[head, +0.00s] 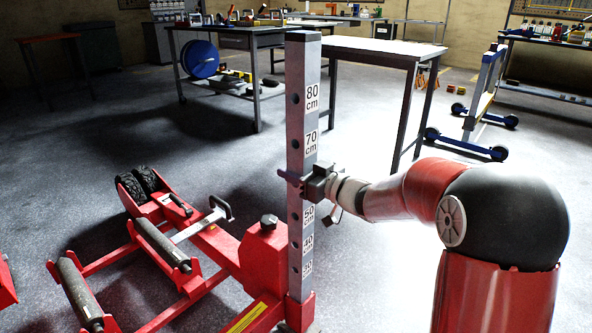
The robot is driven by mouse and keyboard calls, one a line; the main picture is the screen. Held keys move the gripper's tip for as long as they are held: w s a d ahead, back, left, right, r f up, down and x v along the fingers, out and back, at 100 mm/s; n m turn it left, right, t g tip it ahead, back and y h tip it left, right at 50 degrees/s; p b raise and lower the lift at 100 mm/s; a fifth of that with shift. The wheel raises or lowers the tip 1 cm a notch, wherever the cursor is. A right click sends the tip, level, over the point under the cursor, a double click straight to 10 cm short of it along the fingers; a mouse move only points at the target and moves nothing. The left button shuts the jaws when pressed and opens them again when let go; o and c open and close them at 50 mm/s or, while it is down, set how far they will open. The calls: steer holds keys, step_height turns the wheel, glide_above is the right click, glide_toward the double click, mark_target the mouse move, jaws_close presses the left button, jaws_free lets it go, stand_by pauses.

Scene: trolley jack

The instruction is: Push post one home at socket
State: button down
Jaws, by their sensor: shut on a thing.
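A grey square post (303,110) with holes and height labels in cm stands upright in the picture's middle. Its lower end is at a red socket (299,309) on the red trolley jack (265,255); how deep it sits in there I cannot tell. My gripper (297,182) is shut on the post, around the middle of its visible length, just below the 70 cm label. My gripper reaches in from the right, and its body partly hides the post there.
The red jack frame with two dark rollers (161,243) and black wheels (140,186) spreads to the left. A workbench (381,50) stands behind the post. A blue-wheeled trolley (470,140) stands at the right. Open floor lies between the jack and the benches.

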mark_target(296, 192)
steer(key=shift+f+b, duration=1.95)
steer(key=shift+f, duration=0.6)
stand_by(0.8)
steer(key=c, duration=0.8)
jaws_free()
steer(key=shift+o, duration=0.8)
steer(key=shift+f, duration=0.6)
steer(key=v, duration=0.8)
steer(key=shift+r+p, duration=0.3)
steer(key=shift+r, duration=0.1)
